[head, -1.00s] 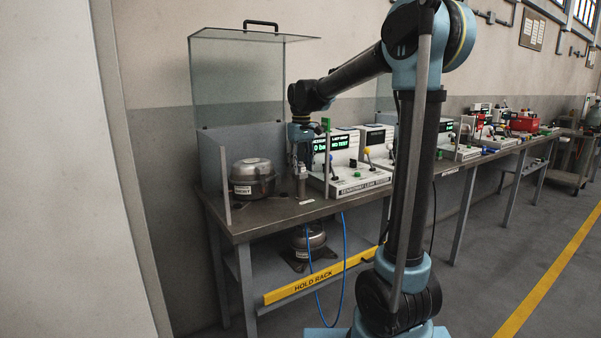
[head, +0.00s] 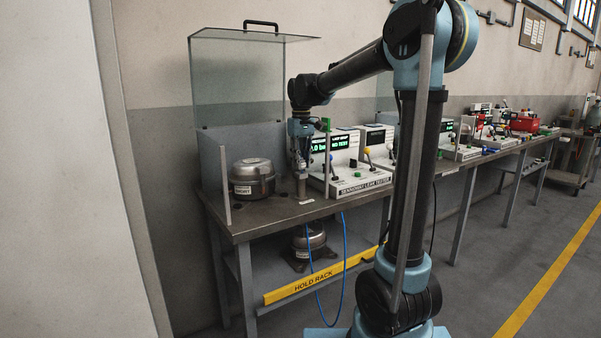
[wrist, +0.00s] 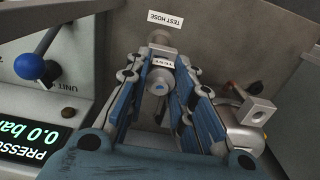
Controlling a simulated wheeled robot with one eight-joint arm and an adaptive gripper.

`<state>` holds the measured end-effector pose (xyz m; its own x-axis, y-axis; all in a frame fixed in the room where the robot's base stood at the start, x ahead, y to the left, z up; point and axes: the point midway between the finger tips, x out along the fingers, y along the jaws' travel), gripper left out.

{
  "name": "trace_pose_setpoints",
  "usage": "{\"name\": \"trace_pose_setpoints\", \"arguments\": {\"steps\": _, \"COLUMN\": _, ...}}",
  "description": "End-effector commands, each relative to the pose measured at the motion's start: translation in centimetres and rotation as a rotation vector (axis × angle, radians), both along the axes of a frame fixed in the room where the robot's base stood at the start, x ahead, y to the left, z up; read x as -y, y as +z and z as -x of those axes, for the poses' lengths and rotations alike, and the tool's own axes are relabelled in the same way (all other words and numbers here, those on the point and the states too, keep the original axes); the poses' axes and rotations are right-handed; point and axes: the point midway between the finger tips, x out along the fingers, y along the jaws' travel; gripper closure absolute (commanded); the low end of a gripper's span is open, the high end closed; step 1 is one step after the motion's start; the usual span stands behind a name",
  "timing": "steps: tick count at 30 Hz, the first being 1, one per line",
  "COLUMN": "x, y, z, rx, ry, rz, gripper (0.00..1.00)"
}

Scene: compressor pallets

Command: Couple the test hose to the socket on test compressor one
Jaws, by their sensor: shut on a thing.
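My gripper (head: 300,170) is over the bench, just right of a silver domed compressor (head: 252,178) with a white label. In the wrist view my blue-fingered gripper (wrist: 160,88) is shut on the grey metal test hose coupling (wrist: 159,84), which has a small "TEST" label. The coupling stands near the "TEST HOSE" label (wrist: 165,19) on the bench; whether it touches its holder is hidden. The compressor's edge (wrist: 240,138) is at the right of the wrist view, with a square metal fitting (wrist: 257,112) that may be the socket. It is apart from the coupling.
The white leak tester (head: 350,180) with levers and green display stands close right of my gripper; its blue-knobbed lever (wrist: 30,65) is near. A raised clear guard (head: 238,85) is above. A blue hose (head: 343,260) hangs below. Another compressor (head: 308,240) is underneath.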

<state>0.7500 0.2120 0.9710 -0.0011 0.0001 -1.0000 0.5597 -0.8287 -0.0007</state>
Motion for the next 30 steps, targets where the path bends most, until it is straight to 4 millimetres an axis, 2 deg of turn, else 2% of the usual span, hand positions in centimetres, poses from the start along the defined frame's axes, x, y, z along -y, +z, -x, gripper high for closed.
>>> {"name": "trace_pose_setpoints", "arguments": {"steps": 30, "x": 0.0, "y": 3.3, "z": 0.0, "rx": 0.000, "ry": 0.000, "rz": 0.000, "gripper": 1.00}}
